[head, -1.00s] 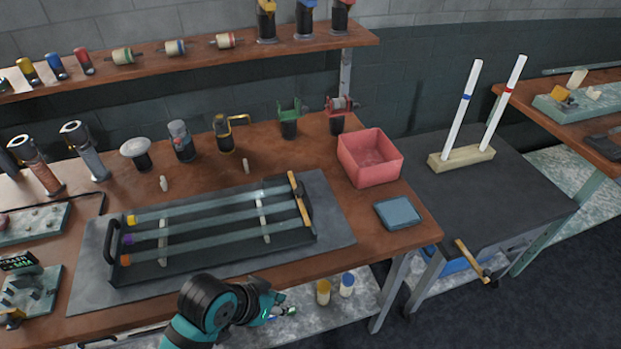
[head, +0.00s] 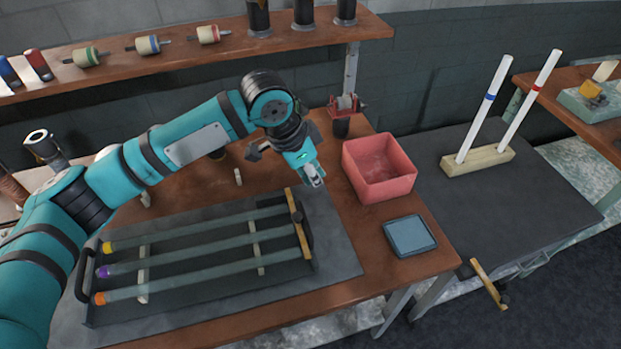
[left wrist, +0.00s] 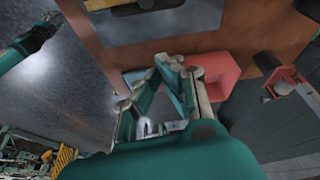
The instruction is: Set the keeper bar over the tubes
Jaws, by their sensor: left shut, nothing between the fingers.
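Three glass tubes with yellow, purple and orange ends lie side by side in a dark tray (head: 190,300) in the head view. A slim wooden bar (head: 304,240) with a dark knob, which looks like the keeper bar, lies crosswise at the tubes' right ends. I cannot tell whether it presses on them. My left gripper (head: 315,180) is shut and empty, above the bench just beyond and right of the bar's far end. It also shows in the left wrist view (left wrist: 170,64), pointing toward the bin side.
A pink bin (head: 378,168) and a blue dish (head: 410,236) stand right of the tray. A red clamp (head: 343,106) is behind. Another wooden bar (head: 489,283) with dark ends is at the dark side table's front edge. Two white rods stand in a block (head: 477,163).

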